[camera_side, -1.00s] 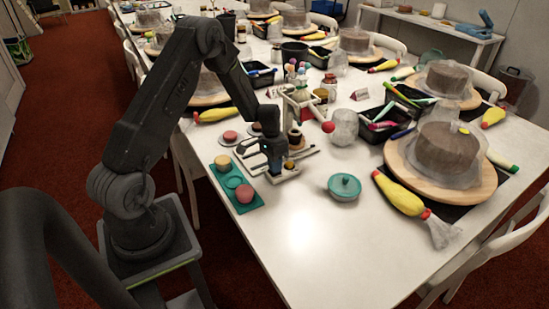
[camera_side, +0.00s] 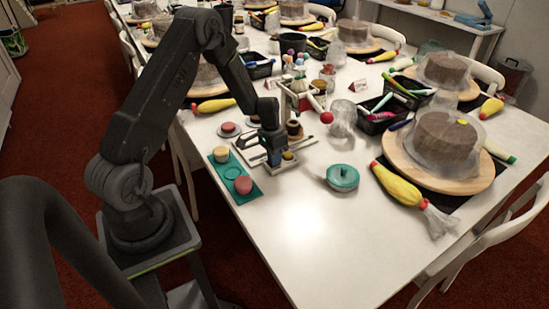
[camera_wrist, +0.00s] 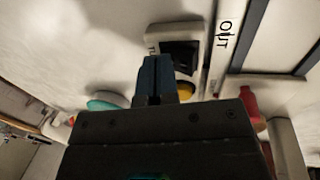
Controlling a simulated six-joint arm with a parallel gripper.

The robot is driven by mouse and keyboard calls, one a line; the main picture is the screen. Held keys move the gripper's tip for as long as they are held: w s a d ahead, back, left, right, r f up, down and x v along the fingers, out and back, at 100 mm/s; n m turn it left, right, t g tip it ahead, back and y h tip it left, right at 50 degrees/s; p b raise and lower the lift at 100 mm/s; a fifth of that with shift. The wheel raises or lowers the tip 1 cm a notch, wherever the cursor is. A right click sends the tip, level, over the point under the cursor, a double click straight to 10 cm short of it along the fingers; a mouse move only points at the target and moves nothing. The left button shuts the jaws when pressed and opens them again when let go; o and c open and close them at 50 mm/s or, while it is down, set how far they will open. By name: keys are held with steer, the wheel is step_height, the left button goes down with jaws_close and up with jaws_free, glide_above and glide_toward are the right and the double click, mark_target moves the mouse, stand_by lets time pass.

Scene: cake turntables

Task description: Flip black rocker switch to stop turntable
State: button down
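The black rocker switch (camera_wrist: 182,54) sits in a pale housing (camera_wrist: 160,32) in the wrist view. My gripper (camera_wrist: 156,62) has its blue fingers together, with nothing seen between them. Its tips overlap the near left edge of the housing, beside the switch; I cannot tell whether they touch it. In the side view my gripper (camera_side: 274,160) points down low over the pale device at the table's left edge, and the switch is hidden there. A yellow knob (camera_wrist: 187,89) shows close to the fingers; it also shows in the side view (camera_side: 288,155).
A teal tray (camera_side: 222,172) with small round pieces lies left of my gripper. A teal lidded pot (camera_side: 342,177) stands to its right. A stand with a red ball (camera_side: 327,118) rises behind. The table front is clear.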

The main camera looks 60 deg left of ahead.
steer(key=shift+s+a+f, duration=0.1)
steer(key=shift+a+f, duration=0.25)
steer(key=shift+r, duration=0.15)
steer(key=d+r, duration=0.4)
steer(key=r, duration=1)
steer(key=s+d+r+t+y, duration=0.1)
steer(key=s+d+r, duration=0.2)
steer(key=d+r, duration=0.25)
steer(key=s+d+r+t, duration=0.1)
steer(key=s+d+r, duration=0.25)
steer(key=r, duration=0.35)
steer(key=s+d+r+t, duration=0.1)
steer(key=s+d+r, duration=0.1)
steer(key=s, duration=0.5)
steer(key=s+d+r+t+y, duration=0.1)
steer(key=s+d+r+t, duration=0.1)
steer(key=s+d, duration=0.3)
steer(key=shift+s+d+r, duration=0.15)
steer(key=shift+s+r, duration=0.55)
steer(key=shift+s, duration=0.3)
